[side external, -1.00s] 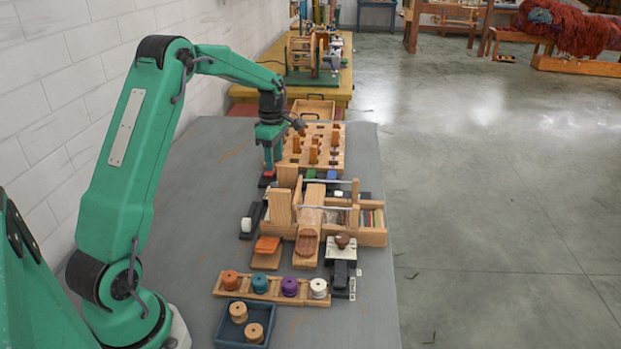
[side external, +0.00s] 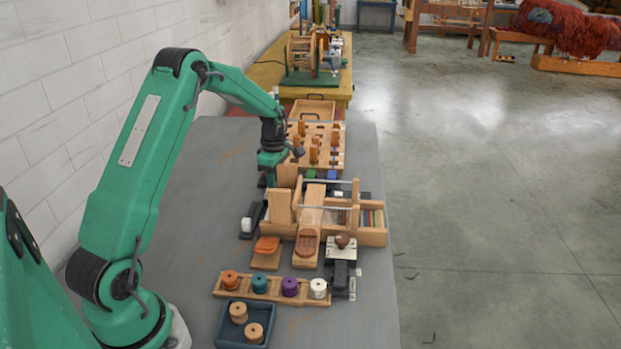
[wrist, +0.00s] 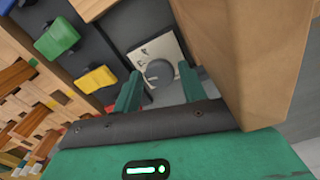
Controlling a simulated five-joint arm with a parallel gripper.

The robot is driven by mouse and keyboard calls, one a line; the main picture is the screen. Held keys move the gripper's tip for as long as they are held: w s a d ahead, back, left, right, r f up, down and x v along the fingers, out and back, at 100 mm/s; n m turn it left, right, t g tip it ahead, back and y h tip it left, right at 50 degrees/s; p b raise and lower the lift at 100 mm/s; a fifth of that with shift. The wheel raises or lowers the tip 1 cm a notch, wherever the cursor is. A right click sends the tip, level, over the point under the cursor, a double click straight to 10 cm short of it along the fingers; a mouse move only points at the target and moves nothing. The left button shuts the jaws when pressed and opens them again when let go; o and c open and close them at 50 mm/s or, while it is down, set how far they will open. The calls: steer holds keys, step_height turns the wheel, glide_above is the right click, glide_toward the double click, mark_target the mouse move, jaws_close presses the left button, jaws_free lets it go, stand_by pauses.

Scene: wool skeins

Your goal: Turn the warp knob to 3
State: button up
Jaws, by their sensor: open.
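A round grey knob (wrist: 159,72) sits on a pale plate (wrist: 152,48) with small dark marks in the wrist view. The marks are too small to read, so I cannot tell the knob's setting. My gripper (wrist: 160,78) is open, with one green finger on each side of the knob in this view. I cannot tell whether either finger touches it. In the side view, the fingers and knob are hidden behind the wooden parts of the loom.
A tall wooden block (wrist: 262,60) stands close on the right of my gripper. Green (wrist: 57,38) and yellow (wrist: 96,79) levers lie to the left. In the side view, a rack of coloured spools (side external: 272,288) and a blue tray (side external: 224,330) stand in front.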

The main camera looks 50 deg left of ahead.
steer(key=c, duration=0.7)
steer(key=shift+m, duration=1.6)
steer(key=o, duration=0.7)
steer(key=shift+r, duration=0.2)
